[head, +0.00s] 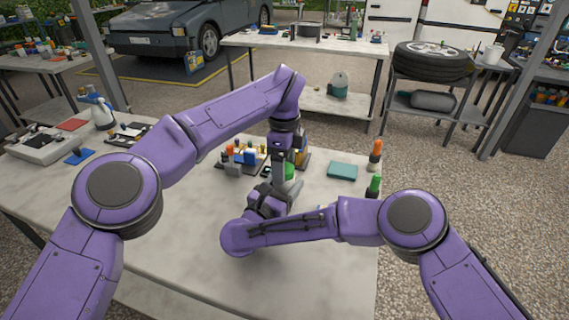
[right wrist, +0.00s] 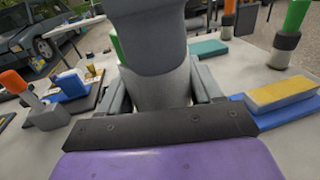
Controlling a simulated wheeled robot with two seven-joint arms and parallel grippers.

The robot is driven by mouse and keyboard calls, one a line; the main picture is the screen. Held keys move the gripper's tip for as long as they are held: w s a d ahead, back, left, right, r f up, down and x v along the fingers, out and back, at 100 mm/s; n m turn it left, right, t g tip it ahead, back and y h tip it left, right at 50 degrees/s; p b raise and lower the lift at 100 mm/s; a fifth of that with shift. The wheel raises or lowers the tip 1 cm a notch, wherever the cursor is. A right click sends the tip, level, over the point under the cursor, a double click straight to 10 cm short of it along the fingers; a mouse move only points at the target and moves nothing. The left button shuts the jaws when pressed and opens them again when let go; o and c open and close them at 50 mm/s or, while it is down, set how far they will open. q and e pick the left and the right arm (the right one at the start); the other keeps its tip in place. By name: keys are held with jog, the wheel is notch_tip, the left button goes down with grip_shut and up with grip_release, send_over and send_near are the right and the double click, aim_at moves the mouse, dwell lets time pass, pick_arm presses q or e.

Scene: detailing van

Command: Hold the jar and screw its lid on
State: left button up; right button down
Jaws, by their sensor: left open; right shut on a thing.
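My right gripper (head: 278,192) is shut on the jar (right wrist: 165,90), a pale grey upright cylinder between its fingers in the right wrist view. In the head view the jar is mostly hidden by my grippers. My left gripper (head: 279,174) is open and points down from above, close over the right gripper. A wide dark grey shape (right wrist: 148,35) covers the jar's top in the right wrist view. I cannot tell whether it is the lid or part of my left gripper. The lid is not clearly seen elsewhere.
A green thing (head: 290,171) shows just behind my grippers. Blocks, a blue one (head: 249,157) among them, stand to the left. The front tabletop is clear.

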pick_arm(q)
jog(key=shift+f, duration=0.1)
jog(key=c, duration=1.1)
jog(key=shift+c, duration=0.2)
jog(key=m, duration=1.8)
jog(key=shift+m, duration=0.4)
jog(key=o, duration=1.2)
jog(key=shift+c, duration=0.2)
